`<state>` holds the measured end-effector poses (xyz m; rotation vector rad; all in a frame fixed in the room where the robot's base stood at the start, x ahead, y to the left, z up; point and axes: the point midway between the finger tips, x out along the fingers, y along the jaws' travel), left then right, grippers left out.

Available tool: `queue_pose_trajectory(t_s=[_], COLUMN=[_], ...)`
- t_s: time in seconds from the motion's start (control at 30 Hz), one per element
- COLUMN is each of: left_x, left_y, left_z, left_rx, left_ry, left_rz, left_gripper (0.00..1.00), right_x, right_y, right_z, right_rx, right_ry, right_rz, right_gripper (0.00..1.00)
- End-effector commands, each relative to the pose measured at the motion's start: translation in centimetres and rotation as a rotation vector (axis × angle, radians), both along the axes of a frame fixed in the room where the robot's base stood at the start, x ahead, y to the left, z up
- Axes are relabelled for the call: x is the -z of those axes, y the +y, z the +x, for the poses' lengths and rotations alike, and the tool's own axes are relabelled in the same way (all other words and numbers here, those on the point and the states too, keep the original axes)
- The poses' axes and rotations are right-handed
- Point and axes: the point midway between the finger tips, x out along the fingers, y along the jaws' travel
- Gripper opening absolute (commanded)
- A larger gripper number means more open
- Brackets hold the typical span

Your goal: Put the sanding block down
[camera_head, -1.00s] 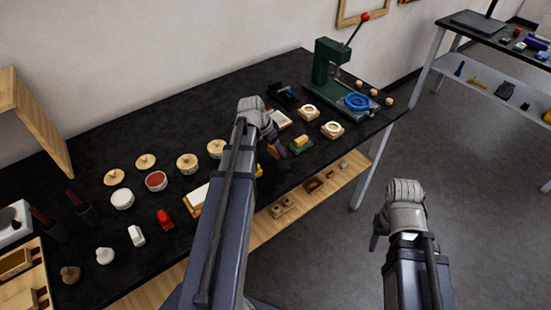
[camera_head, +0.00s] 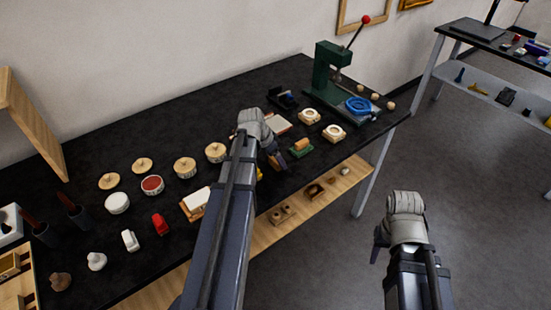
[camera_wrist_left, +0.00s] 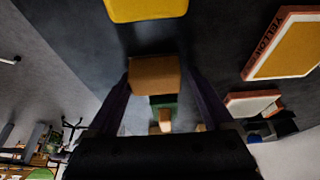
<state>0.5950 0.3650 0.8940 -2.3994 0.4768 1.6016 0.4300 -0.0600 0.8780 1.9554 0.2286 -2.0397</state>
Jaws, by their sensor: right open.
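The sanding block appears as a brown block (camera_wrist_left: 154,75) between my left fingertips in the left wrist view, with a finger against each side. My right gripper (camera_head: 381,246) is open and empty over the floor, right of the bench.
A yellow object (camera_wrist_left: 146,9) lies close to the held block. Round tins, a red piece (camera_head: 160,224) and pale pieces fill the left. The back of the bench is mostly clear.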

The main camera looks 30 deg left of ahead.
Motion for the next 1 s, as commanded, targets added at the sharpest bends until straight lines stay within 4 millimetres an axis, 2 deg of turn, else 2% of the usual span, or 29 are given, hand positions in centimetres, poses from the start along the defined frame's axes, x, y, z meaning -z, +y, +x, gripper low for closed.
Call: queue_pose_trajectory(t_s=[0.03, 0.1, 0.37, 0.57, 0.77, 1.0], left_x=[0.0, 0.0, 0.0, -0.8, -2.9, -6.5], left_y=[0.0, 0.0, 0.0, 0.0, 0.3, 0.8], left_z=[0.0, 0.0, 0.0, -0.1, -0.8, -2.2], left_rx=[0.0, 0.0, 0.001, 0.0, -0.001, -0.001], left_ry=[0.0, 0.0, 0.001, 0.0, 0.0, 0.0], left_rz=[0.0, 0.0, 0.0, 0.0, 0.0, 0.0], left_gripper=[0.93, 1.0, 1.0, 1.0, 1.0, 1.0], right_x=[0.0, 0.0, 0.0, -0.8, -2.9, -6.5], right_y=[0.0, 0.0, 0.0, 0.0, 0.0, 0.0], right_z=[0.0, 0.0, 0.0, 0.0, 0.0, 0.0], right_rx=[0.0, 0.0, 0.0, 0.0, 0.0, 0.0], right_ry=[0.0, 0.0, 0.0, 0.0, 0.0, 0.0], right_rz=[0.0, 0.0, 0.0, 0.0, 0.0, 0.0], right_gripper=[0.5, 0.5, 0.5, 0.5, 0.5, 0.5])
